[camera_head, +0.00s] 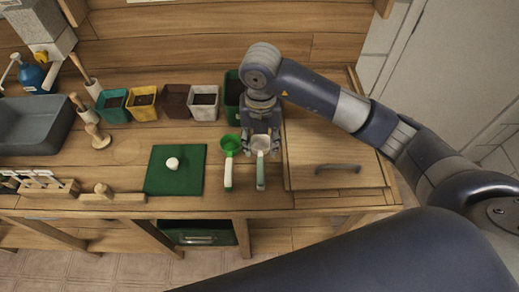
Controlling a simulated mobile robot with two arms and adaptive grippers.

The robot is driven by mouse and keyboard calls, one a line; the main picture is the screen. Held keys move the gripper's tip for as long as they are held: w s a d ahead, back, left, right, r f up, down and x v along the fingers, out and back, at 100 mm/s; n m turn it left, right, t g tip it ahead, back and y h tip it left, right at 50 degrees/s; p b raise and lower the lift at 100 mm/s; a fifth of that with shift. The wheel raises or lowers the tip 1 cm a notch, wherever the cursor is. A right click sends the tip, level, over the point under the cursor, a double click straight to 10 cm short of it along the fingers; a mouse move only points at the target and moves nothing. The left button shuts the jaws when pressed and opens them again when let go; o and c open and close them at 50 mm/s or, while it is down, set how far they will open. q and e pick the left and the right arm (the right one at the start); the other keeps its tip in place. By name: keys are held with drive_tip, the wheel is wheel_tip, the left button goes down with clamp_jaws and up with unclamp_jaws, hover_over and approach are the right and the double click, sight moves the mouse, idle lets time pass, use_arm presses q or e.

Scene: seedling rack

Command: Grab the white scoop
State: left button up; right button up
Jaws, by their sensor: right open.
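The white scoop (261,144) lies on the wooden bench with its pale handle (260,178) pointing toward the front edge. My right gripper (262,148) is open and hangs over the scoop's white cup, with a finger at each side of it. I cannot tell from this view whether the fingers touch the cup. A green scoop (230,145) with a white-and-green handle lies just to the left, close to the gripper. My left gripper is not in view.
Several pots, including a yellow one (143,104) and a white one (203,102), line the back. A green mat (165,182) with a white knob (172,163) lies left. A wooden lid (310,142) with a dark handle is right. A grey basin (35,125) stands far left.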

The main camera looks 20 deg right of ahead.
sight(261, 164)
wheel_tip(261, 164, down, 5)
drive_tip(key=shift+s+r+p, duration=0.15)
drive_tip(key=shift+r+p, duration=0.05)
drive_tip(key=shift+p, duration=0.25)
drive_tip(key=f, duration=0.1)
drive_tip(key=f+p, duration=0.1)
drive_tip(key=f, duration=0.1)
drive_tip(key=f+p, duration=0.1)
drive_tip(key=shift+s+f, duration=0.3)
drive_tip(key=shift+f, duration=0.4)
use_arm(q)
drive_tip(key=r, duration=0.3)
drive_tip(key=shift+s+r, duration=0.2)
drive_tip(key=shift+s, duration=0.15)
use_arm(e)
clamp_jaws()
